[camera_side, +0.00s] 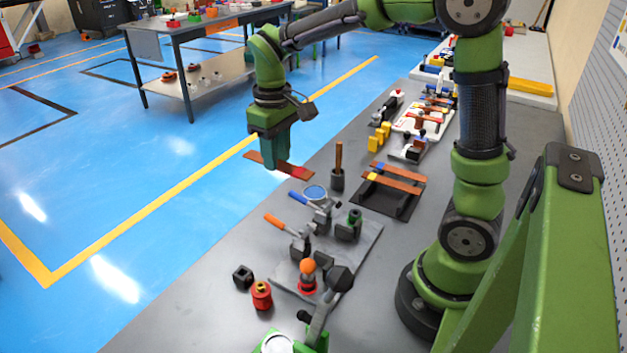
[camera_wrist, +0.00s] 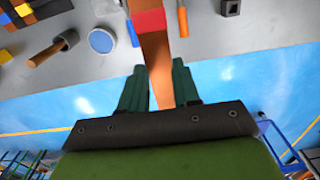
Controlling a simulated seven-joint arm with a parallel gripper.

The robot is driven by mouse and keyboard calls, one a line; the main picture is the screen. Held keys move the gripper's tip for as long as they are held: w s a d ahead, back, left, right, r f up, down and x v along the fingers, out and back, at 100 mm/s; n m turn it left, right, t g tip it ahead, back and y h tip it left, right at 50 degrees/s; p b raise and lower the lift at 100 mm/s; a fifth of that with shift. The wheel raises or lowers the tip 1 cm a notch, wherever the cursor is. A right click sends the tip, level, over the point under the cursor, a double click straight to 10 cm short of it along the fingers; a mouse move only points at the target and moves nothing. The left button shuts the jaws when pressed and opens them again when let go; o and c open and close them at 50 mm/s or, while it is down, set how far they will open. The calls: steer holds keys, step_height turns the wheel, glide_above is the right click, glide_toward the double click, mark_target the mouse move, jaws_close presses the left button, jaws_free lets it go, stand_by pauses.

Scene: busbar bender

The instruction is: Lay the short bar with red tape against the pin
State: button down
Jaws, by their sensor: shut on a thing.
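My gripper (camera_side: 275,160) is shut on a flat copper bar with a red tape band (camera_side: 297,171), held in the air to the left of the bench's edge. In the wrist view the bar (camera_wrist: 157,55) passes between the two green fingers (camera_wrist: 158,92), with its red band beyond the fingertips. The bender stands on a grey plate (camera_side: 340,262), with orange-handled and blue-handled levers and dark upright posts (camera_side: 354,222). I cannot tell which post is the pin. The bar is apart from the bender.
Two other copper bars (camera_side: 405,184) lie on a black rack. Bare bench lies at the front left.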

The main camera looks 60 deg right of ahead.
steer(key=s+d+f+m, duration=0.2)
steer(key=s+d, duration=0.4)
steer(key=d, duration=0.3)
steer(key=s+d+f+m, duration=0.1)
steer(key=s+d+f, duration=0.1)
steer(key=s+d, duration=0.55)
steer(key=s+d+f+n, duration=0.1)
steer(key=f, duration=0.2)
steer(key=s+d+f+n, duration=0.1)
steer(key=f, duration=0.3)
steer(key=d+f+n, duration=0.1)
steer(key=f, duration=0.2)
steer(key=shift+s+d+f, duration=0.2)
steer(key=shift+s+d, duration=0.1)
steer(key=shift+s, duration=0.1)
steer(key=shift+f, duration=0.45)
steer(key=c, duration=0.8)
jaws_free()
